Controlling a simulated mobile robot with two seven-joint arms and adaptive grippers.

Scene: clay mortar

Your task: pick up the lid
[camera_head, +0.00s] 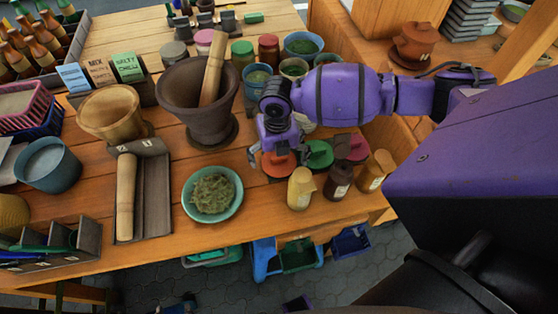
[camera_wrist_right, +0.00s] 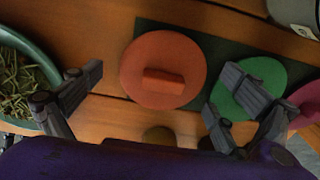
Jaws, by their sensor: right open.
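Three round lids lie in a row on a dark mat near the table's right front. The orange lid (camera_head: 278,164) has a block-shaped handle, and it shows whole in the wrist view (camera_wrist_right: 163,69). The green lid (camera_head: 319,154) is beside it, partly behind a finger in the wrist view (camera_wrist_right: 262,84). The pink lid (camera_head: 352,147) is at the right end. My right gripper (camera_head: 270,152) is above the orange lid. In the wrist view its fingers (camera_wrist_right: 150,98) are spread wide with nothing between them, the orange lid lying just beyond. My left gripper is not in view.
A green bowl of herbs (camera_head: 240,203) stands left of the lids. Several small bottles (camera_head: 301,188) stand in front of them. A large clay mortar (camera_head: 174,105) with a pestle and several jars stand behind. The table's front edge is close.

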